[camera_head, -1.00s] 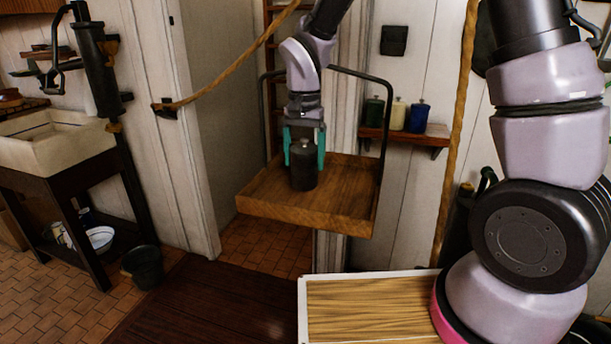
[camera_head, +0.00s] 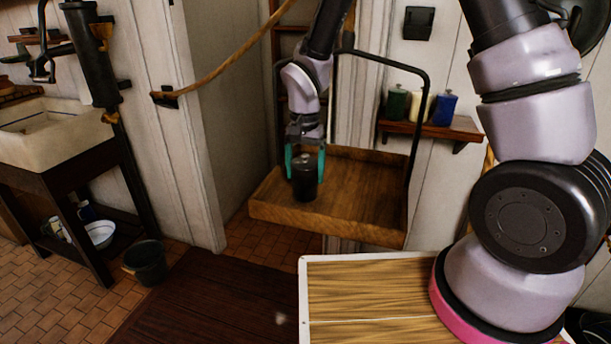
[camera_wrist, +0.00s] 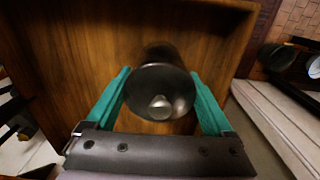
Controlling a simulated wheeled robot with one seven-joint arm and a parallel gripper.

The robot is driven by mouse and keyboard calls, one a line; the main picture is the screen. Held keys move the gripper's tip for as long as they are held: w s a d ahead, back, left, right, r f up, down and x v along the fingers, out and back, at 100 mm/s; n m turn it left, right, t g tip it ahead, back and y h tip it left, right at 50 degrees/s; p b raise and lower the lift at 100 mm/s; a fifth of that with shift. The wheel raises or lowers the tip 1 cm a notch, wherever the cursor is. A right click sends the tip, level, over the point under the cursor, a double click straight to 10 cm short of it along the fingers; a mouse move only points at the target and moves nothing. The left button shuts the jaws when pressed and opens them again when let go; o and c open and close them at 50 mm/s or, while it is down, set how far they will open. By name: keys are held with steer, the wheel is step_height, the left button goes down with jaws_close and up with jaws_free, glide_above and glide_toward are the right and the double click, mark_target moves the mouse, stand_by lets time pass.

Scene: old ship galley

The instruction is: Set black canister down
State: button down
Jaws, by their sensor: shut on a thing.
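The black canister (camera_head: 305,182) is upright in my gripper (camera_head: 305,162), at the left part of the wooden tray (camera_head: 365,190). My gripper's teal fingers are shut on the canister from both sides. In the wrist view the canister (camera_wrist: 160,88) shows from above, with its round lid and knob between the two fingers (camera_wrist: 162,100). The tray's boards (camera_wrist: 85,40) lie beneath it. I cannot tell whether the canister's base touches the tray floor.
The tray has a raised rim and a black metal frame (camera_head: 418,120). A shelf (camera_head: 430,130) with green, cream and blue canisters is at the right. A rope (camera_head: 225,62) crosses at upper left. The tray's right half is clear. A bucket (camera_head: 144,262) stands on the floor.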

steer(key=shift+f, duration=0.65)
jaws_free()
steer(key=shift+f, duration=0.15)
step_height(320, 180, up, 12)
steer(key=shift+d+r, duration=0.1)
steer(key=shift+r, duration=0.15)
steer(key=s+d+r+t+y, duration=0.1)
steer(key=s+d+r+t, duration=0.15)
steer(key=d+r, duration=0.6)
steer(key=s+d+r+t+y, duration=0.1)
steer(key=s+d+r+t, duration=0.15)
steer(key=d+r, duration=0.6)
steer(key=s+d+r+t, duration=0.2)
steer(key=s+d+r, duration=0.1)
steer(key=s+d, duration=0.2)
steer(key=s, duration=0.2)
steer(key=shift+s+d+r, duration=0.2)
steer(key=shift+s+d, duration=0.1)
steer(key=shift+d, duration=0.05)
